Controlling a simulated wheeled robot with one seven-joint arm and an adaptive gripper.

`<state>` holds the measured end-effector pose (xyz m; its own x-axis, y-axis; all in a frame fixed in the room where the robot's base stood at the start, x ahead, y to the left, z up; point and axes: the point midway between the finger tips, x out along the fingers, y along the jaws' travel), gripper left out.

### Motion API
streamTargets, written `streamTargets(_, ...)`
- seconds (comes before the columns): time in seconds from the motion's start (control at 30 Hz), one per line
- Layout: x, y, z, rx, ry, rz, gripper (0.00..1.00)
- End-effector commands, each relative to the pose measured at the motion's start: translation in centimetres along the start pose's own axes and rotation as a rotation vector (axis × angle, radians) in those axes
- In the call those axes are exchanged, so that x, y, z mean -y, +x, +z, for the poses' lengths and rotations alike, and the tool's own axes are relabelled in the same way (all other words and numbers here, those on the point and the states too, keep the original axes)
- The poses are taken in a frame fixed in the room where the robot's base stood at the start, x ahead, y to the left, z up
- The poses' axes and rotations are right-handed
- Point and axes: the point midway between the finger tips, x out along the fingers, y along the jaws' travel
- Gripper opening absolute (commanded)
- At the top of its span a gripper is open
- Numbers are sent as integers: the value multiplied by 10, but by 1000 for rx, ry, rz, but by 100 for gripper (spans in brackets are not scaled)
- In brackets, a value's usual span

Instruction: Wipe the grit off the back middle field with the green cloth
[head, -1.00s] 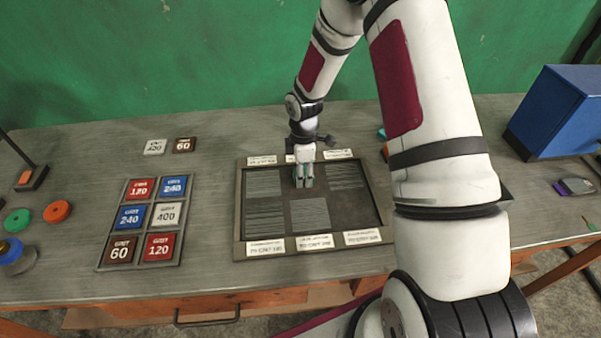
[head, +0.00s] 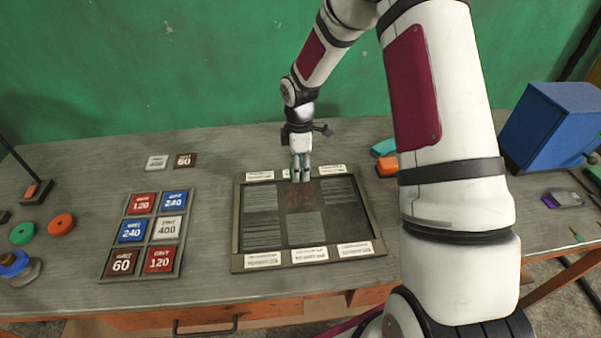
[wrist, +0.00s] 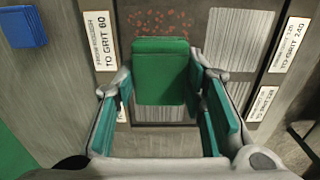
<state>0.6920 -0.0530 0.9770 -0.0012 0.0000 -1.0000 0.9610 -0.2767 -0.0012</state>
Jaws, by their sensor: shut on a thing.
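The framed board (head: 238,225) lies on the bench and carries several striped fields. Its back middle field (head: 301,197) is dark with reddish grit. In the wrist view the grit shows as orange-red specks (wrist: 152,20) beyond the cloth. My gripper (head: 301,177) is at the back edge of that field, fingers pointing down. In the wrist view its two fingers are shut on the green cloth (wrist: 160,78), a folded block between the tips. The cloth is hard to make out in the head view. I cannot tell whether it touches the board.
White labels (head: 309,254) line the board's front and back edges. A tray of grit tiles (head: 186,228) lies left, with two loose tiles (head: 157,162) behind. An orange block (head: 387,166) sits right of the board. A blue box (head: 555,125) stands far right. My arm hides part of the bench.

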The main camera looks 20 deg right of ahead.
Motion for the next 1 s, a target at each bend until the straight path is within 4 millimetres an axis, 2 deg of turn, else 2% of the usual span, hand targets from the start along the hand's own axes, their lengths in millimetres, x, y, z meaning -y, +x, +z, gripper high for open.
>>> streamTargets(0.57,0,3,0,0,0,0,10)
streamTargets(0.77,-1,22,-1,0,0,-2,10)
streamTargets(1.0,-1,52,-1,0,-1,-2,10)
